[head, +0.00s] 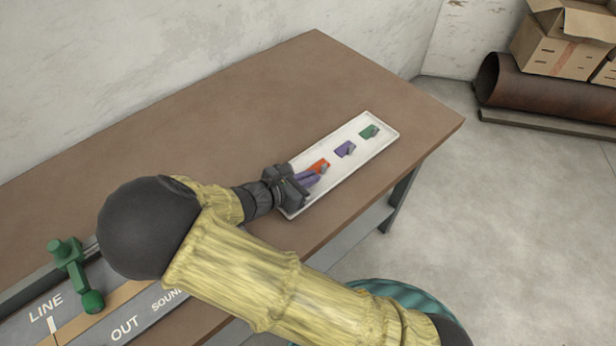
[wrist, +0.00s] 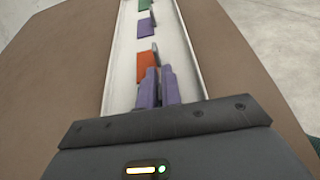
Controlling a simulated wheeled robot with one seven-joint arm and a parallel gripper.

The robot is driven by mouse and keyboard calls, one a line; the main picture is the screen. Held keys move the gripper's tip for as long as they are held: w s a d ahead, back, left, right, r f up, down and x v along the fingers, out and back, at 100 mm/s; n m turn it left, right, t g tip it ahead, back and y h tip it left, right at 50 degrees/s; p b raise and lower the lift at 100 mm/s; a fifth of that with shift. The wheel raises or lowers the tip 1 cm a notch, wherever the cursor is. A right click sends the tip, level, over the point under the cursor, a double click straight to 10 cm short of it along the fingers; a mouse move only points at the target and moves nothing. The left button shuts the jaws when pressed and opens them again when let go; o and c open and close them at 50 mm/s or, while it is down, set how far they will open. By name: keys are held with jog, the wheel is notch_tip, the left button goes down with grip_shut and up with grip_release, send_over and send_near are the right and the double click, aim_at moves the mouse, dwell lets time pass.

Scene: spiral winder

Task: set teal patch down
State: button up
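My gripper (head: 308,178) is low over the near end of the white tray, just short of the orange patch (head: 320,166). Its two purple fingers (wrist: 158,86) are close together in the wrist view. I cannot tell whether anything is between them. The orange patch also shows in the wrist view (wrist: 144,66), just beyond the fingertips. A green patch (head: 368,132) with a small grey tab lies at the tray's far end and is partly cut off in the wrist view (wrist: 143,5).
A purple patch (head: 344,149) lies between the orange and green ones on the white tray (head: 385,145). The tray is near the right front edge of the brown table (head: 230,100). A green handle (head: 75,270) stands at lower left. Bare tabletop lies behind the tray.

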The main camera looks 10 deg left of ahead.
jog(key=o, duration=0.4)
jog(key=shift+c, duration=0.2)
jog(key=shift+a, duration=0.1)
jog(key=p+v, duration=0.1)
jog(key=v, duration=1.1)
